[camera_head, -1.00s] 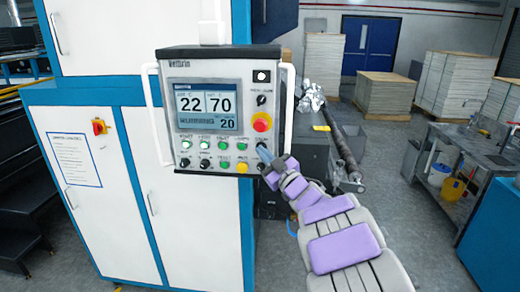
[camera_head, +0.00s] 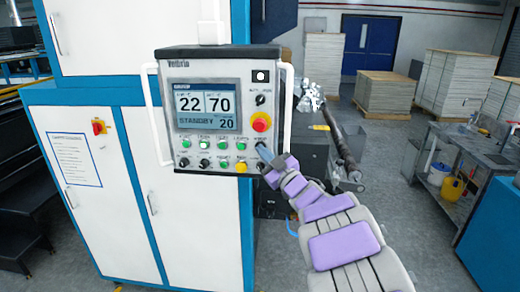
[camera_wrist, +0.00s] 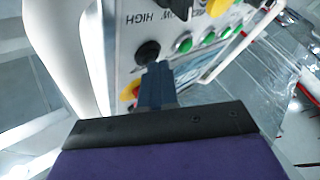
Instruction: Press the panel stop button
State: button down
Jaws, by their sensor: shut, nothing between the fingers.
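The control panel (camera_head: 205,65) faces me with a screen (camera_head: 205,105) reading 22, 70, 20 and what looks like STANDBY. Below it are rows of small buttons. My gripper (camera_head: 263,150) is shut and empty, its tip at the panel's lower right, at the right end of the upper button row. It hides whatever control is there; I cannot read a stop label. In the wrist view the blue fingers (camera_wrist: 158,85) end close beside a black button (camera_wrist: 148,52); I cannot tell whether they touch it. A red mushroom knob (camera_head: 261,122) on yellow sits just above the tip.
White handles (camera_head: 287,105) flank the panel. A white and blue cabinet (camera_head: 110,190) stands behind it at the left. A dark roller bar (camera_head: 345,150) is right of my arm. A yellow button (camera_head: 242,168) is below left of the tip.

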jog(key=shift+s+a, duration=0.3)
jog(key=shift+s, duration=0.45)
jog(key=s+b, duration=0.1)
jog(key=s, duration=0.4)
dwell(0.7)
